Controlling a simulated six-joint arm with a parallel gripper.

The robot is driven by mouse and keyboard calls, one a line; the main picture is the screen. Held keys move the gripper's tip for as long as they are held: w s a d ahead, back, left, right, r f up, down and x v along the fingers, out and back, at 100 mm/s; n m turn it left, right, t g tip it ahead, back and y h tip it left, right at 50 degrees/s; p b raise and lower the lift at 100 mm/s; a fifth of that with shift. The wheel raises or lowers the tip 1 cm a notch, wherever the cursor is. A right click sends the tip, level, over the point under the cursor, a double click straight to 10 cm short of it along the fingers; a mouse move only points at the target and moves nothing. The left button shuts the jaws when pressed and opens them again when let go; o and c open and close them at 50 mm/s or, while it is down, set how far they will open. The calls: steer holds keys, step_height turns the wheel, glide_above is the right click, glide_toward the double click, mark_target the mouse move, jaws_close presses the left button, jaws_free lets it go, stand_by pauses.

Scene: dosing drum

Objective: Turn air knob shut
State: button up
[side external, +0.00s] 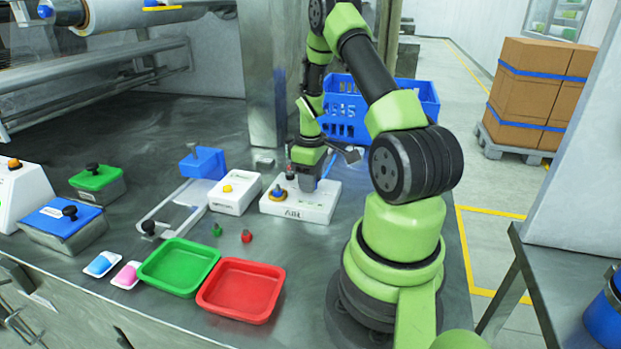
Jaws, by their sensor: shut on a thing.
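The air box (318,207) is a low white block with dark lettering on its front, on the steel bench left of my arm's base. The knob's turn angle cannot be made out. A thin blue line, perhaps a hose, shows right beside the fingers.
A white box with a yellow button (234,192) stands close left. Green tray (179,266) and red tray (241,290) lie in front, with small green and red pieces behind them. A blue crate (405,95) stands behind the gripper.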

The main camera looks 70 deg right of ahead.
steer(key=m, duration=0.4)
steer(key=shift+m, duration=0.4)
steer(key=m, duration=1)
steer(key=shift+m, duration=2.7)
steer(key=o, duration=0.9)
steer(key=shift+r, duration=0.1)
